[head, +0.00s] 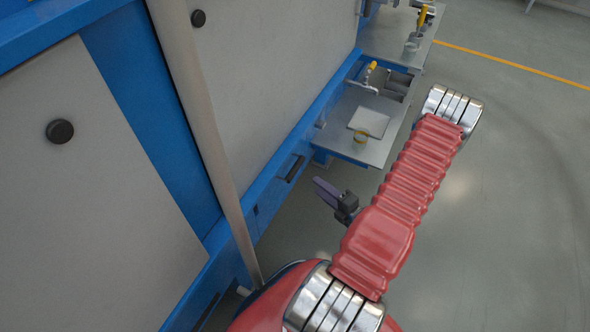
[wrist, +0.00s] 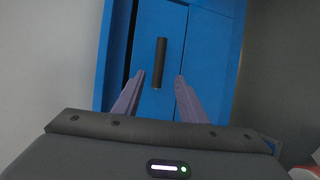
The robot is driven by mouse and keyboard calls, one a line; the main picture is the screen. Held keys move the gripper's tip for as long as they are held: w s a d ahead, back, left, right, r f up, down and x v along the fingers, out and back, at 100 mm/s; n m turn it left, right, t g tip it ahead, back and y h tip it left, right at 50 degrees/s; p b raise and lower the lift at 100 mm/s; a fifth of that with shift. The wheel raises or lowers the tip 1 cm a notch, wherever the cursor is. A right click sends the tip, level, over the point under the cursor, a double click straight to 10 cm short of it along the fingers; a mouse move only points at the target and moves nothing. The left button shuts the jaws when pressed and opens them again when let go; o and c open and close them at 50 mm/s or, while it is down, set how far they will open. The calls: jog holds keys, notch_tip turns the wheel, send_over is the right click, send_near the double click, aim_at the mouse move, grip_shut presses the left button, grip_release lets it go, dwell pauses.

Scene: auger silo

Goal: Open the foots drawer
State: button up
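The foots drawer looks to be the blue front with a black bar handle (wrist: 159,63) in the wrist view. A dark gap shows along the left edge of the blue front (wrist: 172,30). In the head view the black handle (head: 294,168) is low on the blue machine frame. My gripper (wrist: 159,85) is open, its two purple fingers on either side of the handle's lower end in the picture, with nothing between them. I cannot tell how far the fingertips are from the handle. In the head view my gripper (head: 325,190) is beside the machine, below the handle.
Grey panels with black knobs (head: 60,131) cover the machine above the blue frame. The floor to the right is clear, with a yellow line (head: 510,64).

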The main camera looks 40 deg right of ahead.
aim_at(296, 169)
jog(key=shift+w, duration=0.1)
jog(key=shift+w+d+f, duration=0.15)
jog(key=shift+w+f, duration=0.25)
jog(key=shift+w, duration=1.85)
jog(key=shift+w+d+f, duration=0.1)
jog(key=shift+w+f, duration=0.35)
jog(key=shift+w, duration=1.75)
jog(key=shift+w+d+f, duration=0.15)
jog(key=shift+w+f, duration=0.25)
jog(key=shift+w, duration=1.85)
jog(key=shift+c, duration=0.5)
grip_shut()
jog(key=shift+s, duration=0.1)
